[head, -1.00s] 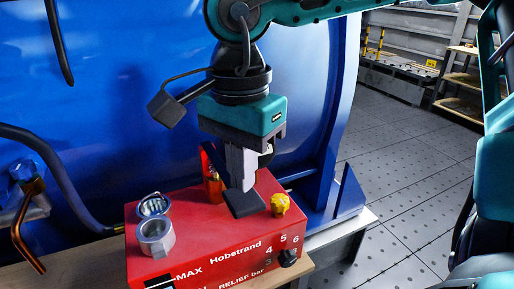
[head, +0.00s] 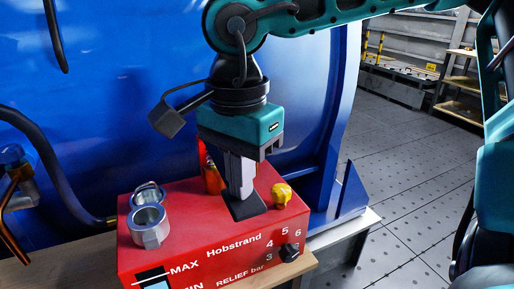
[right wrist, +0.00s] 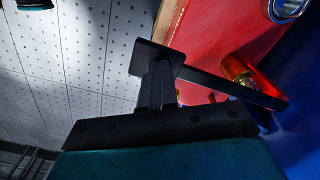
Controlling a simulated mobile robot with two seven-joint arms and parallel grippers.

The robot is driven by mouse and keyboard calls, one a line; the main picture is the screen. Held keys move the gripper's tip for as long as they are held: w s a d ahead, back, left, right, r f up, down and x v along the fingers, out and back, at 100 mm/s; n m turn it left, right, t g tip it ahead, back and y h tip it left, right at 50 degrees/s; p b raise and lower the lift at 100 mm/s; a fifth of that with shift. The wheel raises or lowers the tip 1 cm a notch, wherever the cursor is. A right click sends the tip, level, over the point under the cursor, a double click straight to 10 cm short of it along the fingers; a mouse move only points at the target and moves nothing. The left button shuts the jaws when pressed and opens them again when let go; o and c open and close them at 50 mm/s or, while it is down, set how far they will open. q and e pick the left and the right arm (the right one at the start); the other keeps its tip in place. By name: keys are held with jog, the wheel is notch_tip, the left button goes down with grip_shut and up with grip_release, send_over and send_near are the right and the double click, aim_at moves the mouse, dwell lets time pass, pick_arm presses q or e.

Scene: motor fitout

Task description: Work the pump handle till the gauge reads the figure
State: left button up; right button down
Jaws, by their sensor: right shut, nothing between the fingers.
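The red pump box (head: 205,254), marked Hobstrand, stands at the front of a bench. A black lever, seen as the pump handle (right wrist: 235,88) in the right wrist view, runs from a red and brass pivot to a flat black pad. In the head view the pad (head: 246,208) lies low over the box top. My right gripper (head: 240,192) is shut and empty, pointing down with its fingertips at the pad, apparently touching it. Two silver round fittings (head: 148,226) stand on the box's left; I cannot make out a gauge reading.
A yellow knob (head: 281,194) stands beside the pad, and a black relief dial (head: 289,252) is on the front face. A large blue tank (head: 110,90) rises close behind. A hose (head: 55,175) hangs at left. The floor at right is clear.

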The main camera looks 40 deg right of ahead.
jog(key=f+b, duration=0.2)
jog(key=f, duration=0.1)
jog(key=shift+w+d, duration=0.1)
jog(key=shift+w, duration=0.1)
jog(key=shift+r+p, duration=0.45)
jog(key=shift+r, duration=0.05)
jog(key=r+p, duration=0.1)
jog(key=r, duration=0.1)
jog(key=r+p, duration=0.2)
jog(key=r, duration=0.1)
jog(key=r+p, duration=0.2)
jog(key=shift+s+r, duration=0.15)
jog(key=shift+s, duration=0.25)
